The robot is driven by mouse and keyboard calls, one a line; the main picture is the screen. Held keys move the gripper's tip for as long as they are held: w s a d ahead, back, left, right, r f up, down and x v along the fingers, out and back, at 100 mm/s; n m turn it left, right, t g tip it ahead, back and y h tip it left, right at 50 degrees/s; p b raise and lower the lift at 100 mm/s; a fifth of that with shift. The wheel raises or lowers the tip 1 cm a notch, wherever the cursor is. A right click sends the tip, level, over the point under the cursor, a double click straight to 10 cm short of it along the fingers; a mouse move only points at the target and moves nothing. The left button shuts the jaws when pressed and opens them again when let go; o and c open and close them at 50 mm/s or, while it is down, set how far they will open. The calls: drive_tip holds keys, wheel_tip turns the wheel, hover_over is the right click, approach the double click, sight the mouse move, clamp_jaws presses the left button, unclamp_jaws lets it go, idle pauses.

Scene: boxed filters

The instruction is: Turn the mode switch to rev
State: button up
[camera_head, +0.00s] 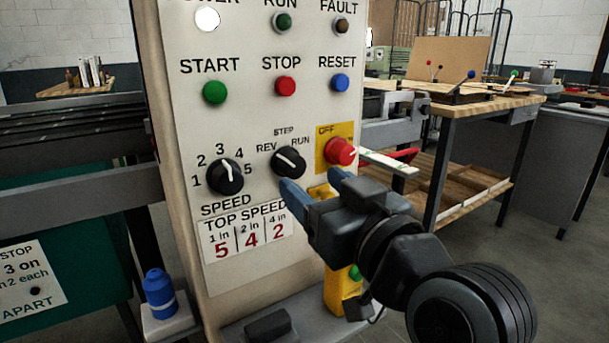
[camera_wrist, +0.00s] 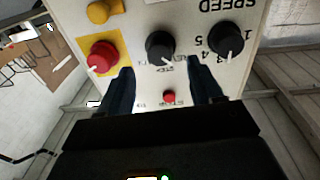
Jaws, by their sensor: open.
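The mode switch (camera_head: 289,161) is a black round knob on the pale control panel, under the labels REV, STEP and RUN. Its white line points up and left, toward REV. In the wrist view the panel is upside down, and the switch (camera_wrist: 160,47) shows just beyond the gap between the fingertips, its line slanting to the lower right. My gripper (camera_head: 310,178) is open and empty, in front of and slightly below right of the switch. It appears apart from the knob. It also shows in the wrist view (camera_wrist: 160,70).
The speed knob (camera_head: 225,177) is left of the switch. A red knob on a yellow plate (camera_head: 341,151) sits close on the right, with a tag hanging from it. START, STOP and RESET buttons (camera_head: 285,86) are above. A blue bottle (camera_head: 159,293) stands lower left.

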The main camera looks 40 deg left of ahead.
drive_tip(key=shift+v, duration=1.25)
